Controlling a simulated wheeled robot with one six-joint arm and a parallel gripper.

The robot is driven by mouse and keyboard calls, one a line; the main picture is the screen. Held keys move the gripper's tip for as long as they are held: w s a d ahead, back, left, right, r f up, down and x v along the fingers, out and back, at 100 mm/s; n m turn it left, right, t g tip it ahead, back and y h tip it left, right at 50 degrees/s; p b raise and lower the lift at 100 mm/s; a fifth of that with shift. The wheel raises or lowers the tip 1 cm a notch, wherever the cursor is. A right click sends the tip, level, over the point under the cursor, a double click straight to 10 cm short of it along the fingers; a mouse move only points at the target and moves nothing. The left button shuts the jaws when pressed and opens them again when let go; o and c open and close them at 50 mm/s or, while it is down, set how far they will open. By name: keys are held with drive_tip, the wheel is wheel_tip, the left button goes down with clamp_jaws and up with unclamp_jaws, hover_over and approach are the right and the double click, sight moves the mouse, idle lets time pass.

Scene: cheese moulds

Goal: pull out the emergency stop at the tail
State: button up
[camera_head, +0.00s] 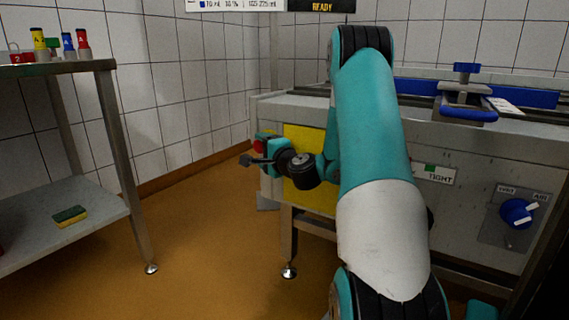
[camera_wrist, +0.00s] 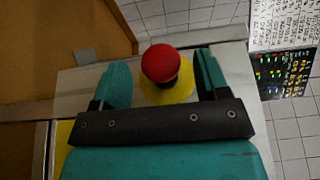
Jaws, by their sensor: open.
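The emergency stop is a red mushroom button (camera_head: 258,146) at the left end of the machine, partly hidden by my gripper in the head view. In the wrist view the red button (camera_wrist: 160,63) stands over a yellow base (camera_wrist: 172,94). My gripper (camera_wrist: 160,68) is open, with one teal finger on each side of the button. In the head view my gripper (camera_head: 265,147) is at the machine's left end, beside a yellow panel (camera_head: 305,143).
A steel table (camera_head: 75,66) with small coloured bottles stands at the left, a sponge (camera_head: 70,216) on its lower shelf. The machine's front (camera_head: 460,203) carries a blue knob (camera_head: 516,212). Open orange floor (camera_head: 200,235) lies between table and machine.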

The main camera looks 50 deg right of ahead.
drive_tip(key=b+v, duration=1.3)
drive_tip(key=v, duration=0.2)
drive_tip(key=shift+b, duration=0.35)
drive_tip(key=shift+w+a+r, duration=0.1)
drive_tip(key=shift+w, duration=0.05)
